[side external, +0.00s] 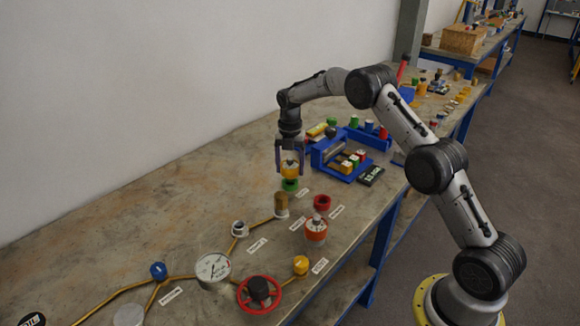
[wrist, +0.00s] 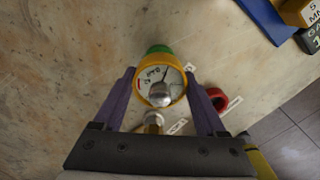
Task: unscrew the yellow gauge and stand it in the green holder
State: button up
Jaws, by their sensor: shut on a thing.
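The yellow gauge (side external: 289,170) is between the purple fingers of my gripper (side external: 290,168), which is shut on it. In the wrist view the gauge (wrist: 150,77) shows its white dial and yellow rim between the fingertips (wrist: 163,90). The green holder (side external: 290,185) is on the table directly below the gauge in the side view. In the wrist view only a green edge (wrist: 158,49) shows past the gauge's far rim; the rest is hidden. I cannot tell whether the gauge touches the holder.
A brass fitting (side external: 281,206) and a red holder (side external: 322,202) stand close in front. An orange-and-white gauge (side external: 316,230) stands nearer the front. A blue rack (side external: 342,155) with small parts is to the right. Bare table lies to the left.

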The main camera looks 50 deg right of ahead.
jog(key=shift+f, duration=0.45)
jog(key=shift+f, duration=0.35)
jog(key=shift+f, duration=0.55)
jog(key=o, duration=1.5)
